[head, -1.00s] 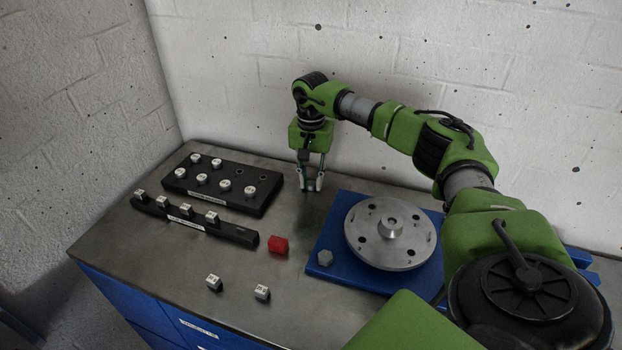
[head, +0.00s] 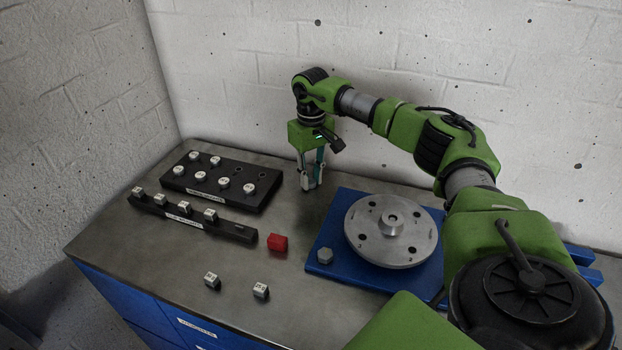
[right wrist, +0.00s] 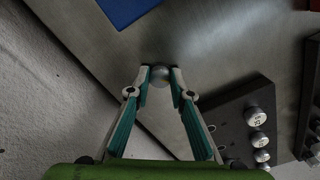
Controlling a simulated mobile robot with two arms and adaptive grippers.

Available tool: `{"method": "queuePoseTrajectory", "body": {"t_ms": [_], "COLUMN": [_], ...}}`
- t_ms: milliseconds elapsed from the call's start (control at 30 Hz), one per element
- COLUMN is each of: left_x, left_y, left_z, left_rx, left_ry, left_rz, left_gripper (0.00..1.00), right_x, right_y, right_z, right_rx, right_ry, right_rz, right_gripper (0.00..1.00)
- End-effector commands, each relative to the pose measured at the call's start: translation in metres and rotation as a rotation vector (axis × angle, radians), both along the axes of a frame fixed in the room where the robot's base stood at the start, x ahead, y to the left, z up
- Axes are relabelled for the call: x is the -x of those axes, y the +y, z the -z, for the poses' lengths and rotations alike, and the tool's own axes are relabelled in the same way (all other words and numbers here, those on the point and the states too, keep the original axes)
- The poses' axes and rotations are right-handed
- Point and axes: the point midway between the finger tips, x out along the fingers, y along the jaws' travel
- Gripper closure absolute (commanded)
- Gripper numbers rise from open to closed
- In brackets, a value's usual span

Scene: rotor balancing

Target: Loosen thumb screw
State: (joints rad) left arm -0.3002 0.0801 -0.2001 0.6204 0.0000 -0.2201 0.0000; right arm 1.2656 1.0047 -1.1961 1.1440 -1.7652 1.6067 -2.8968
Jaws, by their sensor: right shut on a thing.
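The grey faceted knob that looks like the thumb screw (head: 325,256) stands at the front left corner of the blue base plate (head: 340,209). A silver rotor disc (head: 370,245) with several holes and a central hub sits on that plate. My right gripper (head: 314,186) points down behind and left of the plate, apart from the knob. In the right wrist view its fingertips (right wrist: 160,75) are closed on a small rounded grey piece (right wrist: 160,78); the fingers partly hide it, so I cannot tell what it is. My left gripper is out of view.
A black rack (head: 222,204) with several pale cylinders stands at the back left. A black labelled rail (head: 232,231) with several small blocks lies before it. A red block (head: 277,242) and two small blocks (head: 211,281) (head: 261,290) lie in front. A wall stands behind the table.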

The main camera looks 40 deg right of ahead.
Motion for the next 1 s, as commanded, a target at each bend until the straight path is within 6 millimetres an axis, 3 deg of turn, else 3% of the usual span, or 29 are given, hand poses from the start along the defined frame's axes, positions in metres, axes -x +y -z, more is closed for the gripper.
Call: {"method": "queuePoseTrajectory", "body": {"t_ms": [300,800,833,867,1000], "left_x": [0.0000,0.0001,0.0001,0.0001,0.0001], "left_y": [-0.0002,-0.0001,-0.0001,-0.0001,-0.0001], "left_z": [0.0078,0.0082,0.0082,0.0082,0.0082], "left_rx": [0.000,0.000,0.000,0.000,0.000], "left_ry": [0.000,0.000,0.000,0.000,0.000], "left_rz": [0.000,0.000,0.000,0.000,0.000], "left_gripper": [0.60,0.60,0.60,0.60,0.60], "right_x": [0.0000,0.0001,0.0001,0.0001,0.0001], "right_y": [-0.0004,-0.0005,-0.0005,-0.0005,-0.0006], "right_z": [0.0000,-0.0005,-0.0005,-0.0005,-0.0003], "right_rx": [0.001,0.000,0.000,0.000,0.000], "right_ry": [-0.001,0.000,0.000,0.000,0.000], "right_rz": [-0.102,-0.116,-0.116,-0.116,-0.115], "right_gripper": [1.00,1.00,0.72,0.64,0.63]}}
